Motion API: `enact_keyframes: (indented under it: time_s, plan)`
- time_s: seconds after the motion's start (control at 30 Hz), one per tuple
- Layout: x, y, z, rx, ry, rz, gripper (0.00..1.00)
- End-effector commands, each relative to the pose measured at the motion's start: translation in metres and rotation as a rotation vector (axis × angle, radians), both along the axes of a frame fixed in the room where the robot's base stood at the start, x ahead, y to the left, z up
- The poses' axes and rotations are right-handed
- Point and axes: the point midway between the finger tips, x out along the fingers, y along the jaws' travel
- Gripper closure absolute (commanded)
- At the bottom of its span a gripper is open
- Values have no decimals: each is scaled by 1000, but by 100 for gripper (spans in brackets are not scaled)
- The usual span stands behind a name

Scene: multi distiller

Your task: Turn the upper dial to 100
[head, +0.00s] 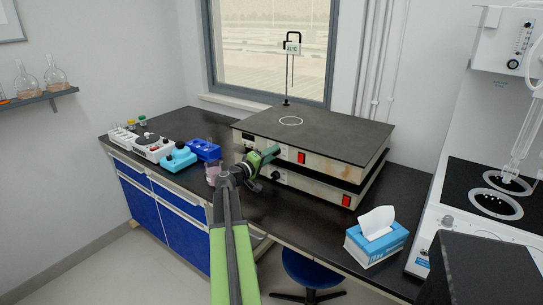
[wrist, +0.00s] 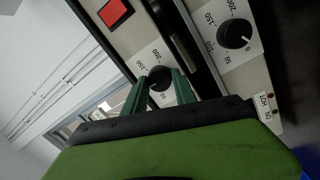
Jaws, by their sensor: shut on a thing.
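Two hot-plate units are stacked on the bench, the upper unit (head: 310,127) above the lower unit (head: 317,189). My gripper (head: 275,153) reaches the front of the upper unit. In the wrist view, the green fingers of my gripper (wrist: 160,82) are shut on the black upper dial (wrist: 160,77), one on each side. Printed numbers show around it, but its pointer cannot be read. The lower dial (wrist: 234,34) is free, with its white mark toward 0; it also shows in the head view (head: 276,176).
Red switches sit on the upper unit (head: 301,158) and the lower unit (head: 346,200). A blue tissue box (head: 373,246) stands at the bench's front right. Blue and white lab devices (head: 178,157) stand to the left. A stand rod (head: 287,78) rises behind the plate.

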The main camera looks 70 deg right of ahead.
Motion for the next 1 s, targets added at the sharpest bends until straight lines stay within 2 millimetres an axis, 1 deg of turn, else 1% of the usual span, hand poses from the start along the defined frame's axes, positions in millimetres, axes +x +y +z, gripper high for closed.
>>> enact_keyframes:
  time_s: [0.23,0.63,0.67,0.7,0.8,1.0]
  plan:
    - [1,1,-1,15,55,1,100]
    - [1,1,-1,17,62,2,100]
    - [1,1,-1,17,62,2,64]
    - [1,1,-1,17,62,1,59]
    - [1,1,-1,17,61,1,46]
    - [0,0,0,17,61,1,45]
